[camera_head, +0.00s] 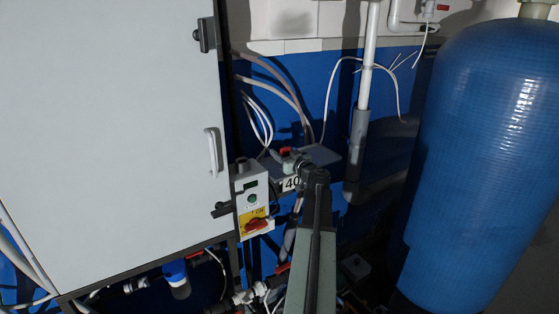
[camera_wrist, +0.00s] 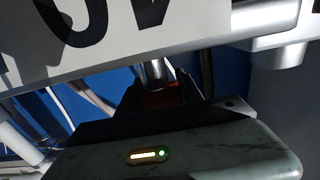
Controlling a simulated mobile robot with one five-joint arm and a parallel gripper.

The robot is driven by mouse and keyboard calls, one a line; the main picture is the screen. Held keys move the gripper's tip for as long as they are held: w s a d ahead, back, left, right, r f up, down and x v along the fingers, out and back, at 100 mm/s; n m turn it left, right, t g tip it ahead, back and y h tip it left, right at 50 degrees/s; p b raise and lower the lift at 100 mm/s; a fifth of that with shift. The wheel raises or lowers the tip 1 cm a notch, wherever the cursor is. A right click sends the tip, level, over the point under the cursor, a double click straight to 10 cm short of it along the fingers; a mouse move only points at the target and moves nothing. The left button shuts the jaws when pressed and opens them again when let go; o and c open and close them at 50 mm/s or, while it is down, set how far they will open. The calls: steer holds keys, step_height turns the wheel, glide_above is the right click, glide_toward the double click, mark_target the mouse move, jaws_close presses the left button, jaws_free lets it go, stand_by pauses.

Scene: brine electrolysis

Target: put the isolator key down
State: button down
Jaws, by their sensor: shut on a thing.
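My gripper (camera_head: 290,157) is in front of the blue wall, to the right of the white cabinet. It is shut on a small red thing, which I take for the isolator key (camera_head: 285,150). In the wrist view, the dark jaws (camera_wrist: 160,97) close around a dark red piece with a short silver cylinder (camera_wrist: 154,72) above it. Most of the key is hidden by the jaws. I cannot tell whether it touches any surface.
A grey shelf (camera_head: 322,154) is just behind my gripper. A grey switch box (camera_head: 250,187) with a red knob on yellow (camera_head: 257,224) is to its left, beside the cabinet (camera_head: 110,130). A large blue tank (camera_head: 490,150) stands at right. Pale cables (camera_head: 262,108) hang behind.

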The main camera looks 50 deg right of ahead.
steer(key=shift+a+f, duration=0.1)
steer(key=shift+f, duration=0.2)
steer(key=c, duration=0.8)
jaws_free()
steer(key=shift+o, duration=0.2)
steer(key=shift+r, duration=0.1)
steer(key=shift+s+r+p, duration=0.15)
steer(key=shift+r+p, duration=0.05)
steer(key=shift+p, duration=0.15)
steer(key=v, duration=1.1)
steer(key=shift+s, duration=0.4)
steer(key=shift+f, duration=0.15)
